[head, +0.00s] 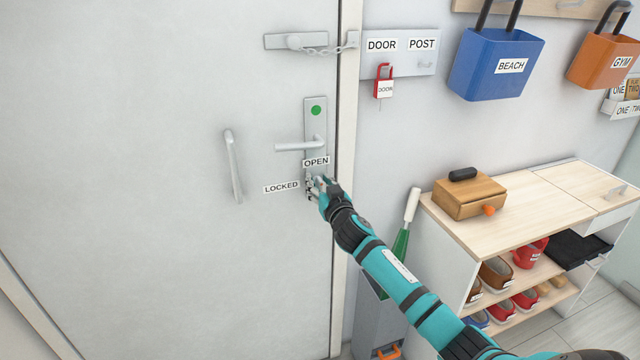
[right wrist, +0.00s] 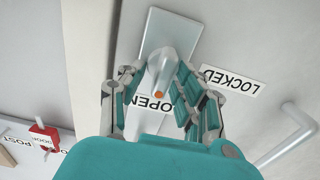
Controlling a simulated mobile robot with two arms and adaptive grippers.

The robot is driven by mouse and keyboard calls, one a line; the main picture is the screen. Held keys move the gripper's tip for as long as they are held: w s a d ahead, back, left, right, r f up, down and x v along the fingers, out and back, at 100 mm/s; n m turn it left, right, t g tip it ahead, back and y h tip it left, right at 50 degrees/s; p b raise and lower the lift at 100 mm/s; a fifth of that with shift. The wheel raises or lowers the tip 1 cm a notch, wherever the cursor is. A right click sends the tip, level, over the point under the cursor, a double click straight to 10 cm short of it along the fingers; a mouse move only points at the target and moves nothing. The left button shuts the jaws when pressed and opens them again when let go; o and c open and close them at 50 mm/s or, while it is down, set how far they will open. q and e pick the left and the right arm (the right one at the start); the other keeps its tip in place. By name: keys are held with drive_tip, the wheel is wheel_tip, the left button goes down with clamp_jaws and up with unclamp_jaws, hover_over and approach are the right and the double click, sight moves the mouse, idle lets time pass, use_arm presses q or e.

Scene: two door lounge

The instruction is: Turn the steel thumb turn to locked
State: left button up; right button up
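The steel thumb turn (right wrist: 162,72) is at the lower end of the steel lock plate (head: 315,130). In the right wrist view its orange-marked tip points toward the OPEN label (head: 316,161). The LOCKED label (head: 281,187) is on the door, left of the plate in the head view. My right gripper (head: 322,188) is at the lock and mostly hides the thumb turn in the head view. In the right wrist view its fingers (right wrist: 155,88) are spread on both sides of the thumb turn, with a gap visible at the left. My left gripper is not in view.
The lever handle (head: 295,146) is just above my right gripper, with a green dot (head: 316,111) higher on the plate. A pull bar (head: 232,166) is to the left. A door chain (head: 320,48) is above. A shoe cabinet (head: 455,225) stands at the right, near my right arm.

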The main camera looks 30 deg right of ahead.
clamp_jaws()
drive_tip(key=n, duration=0.4)
drive_tip(key=n+p, duration=0.1)
drive_tip(key=n, duration=0.1)
drive_tip(key=shift+a+f, duration=0.1)
drive_tip(key=shift+a, duration=0.15)
drive_tip(key=n, duration=0.7)
drive_tip(key=f+n+p, duration=0.1)
drive_tip(key=n, duration=0.2)
drive_tip(key=shift+w+a+n, duration=0.15)
drive_tip(key=shift+a+n, duration=0.15)
drive_tip(key=shift+n, duration=0.1)
idle(0.4)
drive_tip(key=shift+o, duration=0.8)
unclamp_jaws()
